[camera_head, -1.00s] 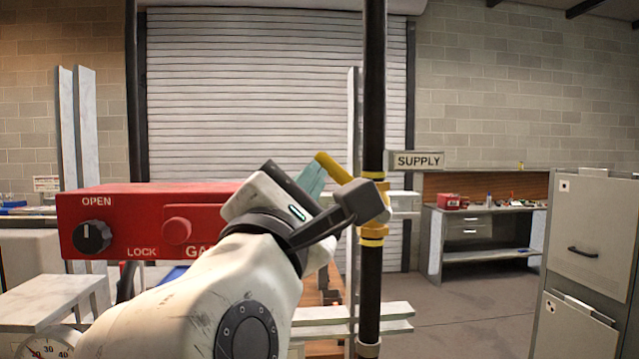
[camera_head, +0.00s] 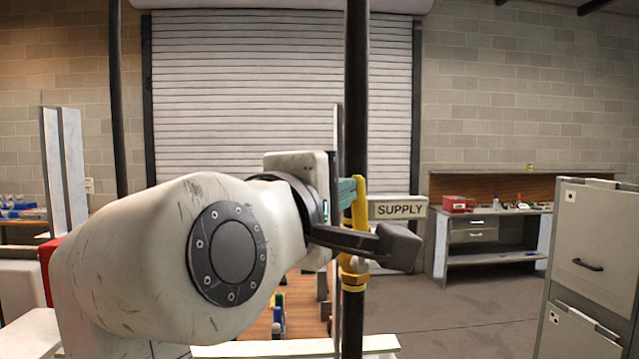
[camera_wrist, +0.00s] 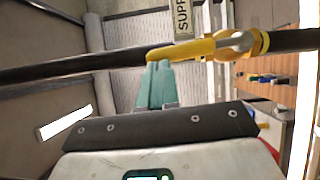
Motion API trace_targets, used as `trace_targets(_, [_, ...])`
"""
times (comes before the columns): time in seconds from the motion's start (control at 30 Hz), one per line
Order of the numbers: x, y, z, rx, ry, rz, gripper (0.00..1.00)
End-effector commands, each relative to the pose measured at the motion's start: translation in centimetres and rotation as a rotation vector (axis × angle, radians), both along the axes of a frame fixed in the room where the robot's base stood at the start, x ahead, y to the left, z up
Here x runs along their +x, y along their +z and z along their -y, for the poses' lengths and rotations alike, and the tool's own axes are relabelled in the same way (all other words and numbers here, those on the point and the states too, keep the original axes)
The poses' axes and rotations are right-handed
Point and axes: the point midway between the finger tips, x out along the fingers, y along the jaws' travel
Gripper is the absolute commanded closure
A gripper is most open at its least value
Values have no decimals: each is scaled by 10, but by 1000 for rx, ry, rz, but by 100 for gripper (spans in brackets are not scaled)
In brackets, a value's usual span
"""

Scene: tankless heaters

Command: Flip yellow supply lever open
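The yellow supply lever (camera_head: 360,208) stands upright in the head view, roughly in line with the black vertical pipe (camera_head: 355,100). In the wrist view the lever (camera_wrist: 192,47) lies along the pipe, running from the yellow valve fitting (camera_wrist: 258,42). The teal fingers of my gripper (camera_head: 346,192) are beside the lever on its left. In the wrist view the gripper (camera_wrist: 159,66) has its fingers close together, with their tips at the lever's free end, appearing to touch it. Nothing shows held between them. My arm hides part of the valve in the head view.
The SUPPLY sign (camera_head: 400,208) is just right of the lever. A grey cabinet (camera_head: 590,255) stands at the right, and a workbench (camera_head: 487,245) is behind. The floor between them is clear. A roller shutter (camera_head: 250,90) closes the back.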

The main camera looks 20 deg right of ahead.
Motion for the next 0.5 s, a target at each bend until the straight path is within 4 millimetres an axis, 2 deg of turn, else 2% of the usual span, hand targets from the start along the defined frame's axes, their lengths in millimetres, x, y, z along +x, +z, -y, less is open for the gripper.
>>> trace_targets(0.5, [-2,2,11,94,0,27,100])
